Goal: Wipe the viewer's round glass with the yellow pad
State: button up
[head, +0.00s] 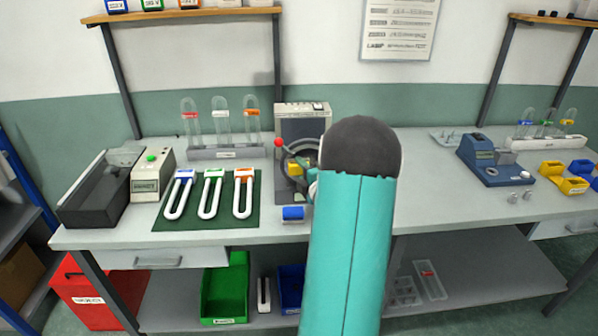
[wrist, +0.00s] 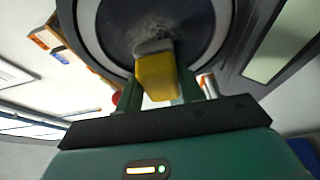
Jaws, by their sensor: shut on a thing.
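The viewer (head: 303,122) is a grey box-like device standing on the bench, with a round glass in a dark ring and a red ball on a lever at its left. In the wrist view the round glass (wrist: 192,20) fills the top, dark with a pale smudge in the middle. My gripper (wrist: 162,84) is shut on the yellow pad (wrist: 155,76), right in front of the glass. The pad's grey far end overlaps the smudge; I cannot tell whether it touches. In the head view the pad (head: 293,170) shows small, and my arm hides the viewer's right side.
A blue roll-like block (head: 293,213) sits at the bench's front edge below the viewer. Left of it, a green mat (head: 190,218) holds U-shaped tubes. A tube rack (head: 226,153) stands behind the mat. A blue device (head: 494,160) stands at right, with clear bench between.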

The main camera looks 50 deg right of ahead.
jog(key=s+d, duration=0.4)
jog(key=s, duration=0.1)
jog(key=shift+d, duration=0.35)
dwell(0.3)
jog(key=shift+w, duration=0.1)
jog(key=shift+w+a, duration=2.6)
jog(key=shift+w, duration=0.05)
jog(key=s+a, duration=0.4)
jog(key=shift+a, duration=0.25)
